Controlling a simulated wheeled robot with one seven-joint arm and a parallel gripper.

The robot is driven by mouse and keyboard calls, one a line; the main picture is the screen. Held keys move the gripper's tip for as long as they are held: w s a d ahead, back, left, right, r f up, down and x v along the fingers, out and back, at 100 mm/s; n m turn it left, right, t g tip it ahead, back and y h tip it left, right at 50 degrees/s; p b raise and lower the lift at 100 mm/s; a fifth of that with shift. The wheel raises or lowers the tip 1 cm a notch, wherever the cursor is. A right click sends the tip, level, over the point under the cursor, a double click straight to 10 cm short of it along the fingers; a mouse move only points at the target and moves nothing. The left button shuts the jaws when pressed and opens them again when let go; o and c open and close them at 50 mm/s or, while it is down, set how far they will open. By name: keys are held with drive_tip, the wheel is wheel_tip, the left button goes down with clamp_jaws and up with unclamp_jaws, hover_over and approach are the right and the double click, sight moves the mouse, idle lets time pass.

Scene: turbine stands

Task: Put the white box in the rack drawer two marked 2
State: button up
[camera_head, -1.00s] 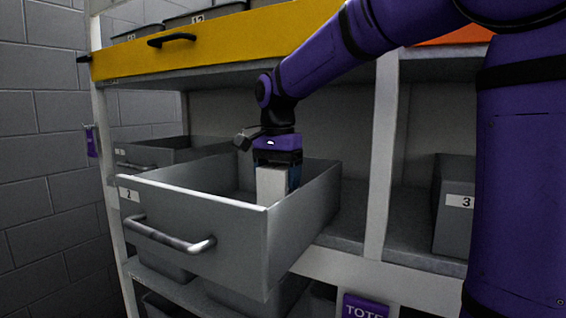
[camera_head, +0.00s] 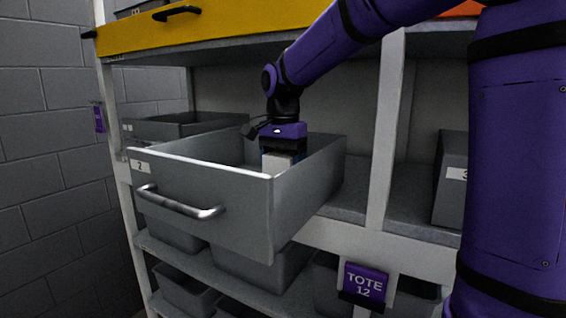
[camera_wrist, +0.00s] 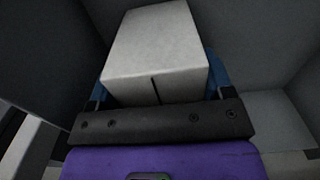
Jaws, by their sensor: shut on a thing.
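The white box (camera_head: 279,161) is in my gripper (camera_head: 283,156), inside the open grey drawer (camera_head: 228,205) marked 2. Only the upper part of the box shows above the drawer's front wall in the head view. In the wrist view the white box (camera_wrist: 158,50) sits between the blue fingers of my gripper (camera_wrist: 156,80), which are shut on it. Dark grey drawer walls surround it there. Whether the box touches the drawer floor is hidden.
A yellow drawer front (camera_head: 220,32) is above. Another grey drawer (camera_head: 180,125) sits behind at the left, and a bin marked 3 (camera_head: 451,185) at the right. Grey totes (camera_head: 183,290) and a purple TOTE 12 sign (camera_head: 364,283) are below. A white upright (camera_head: 384,145) stands right of the drawer.

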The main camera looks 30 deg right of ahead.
drive_tip(key=shift+f, duration=0.25)
drive_tip(key=o, duration=1.3)
drive_tip(key=shift+r, duration=3.5)
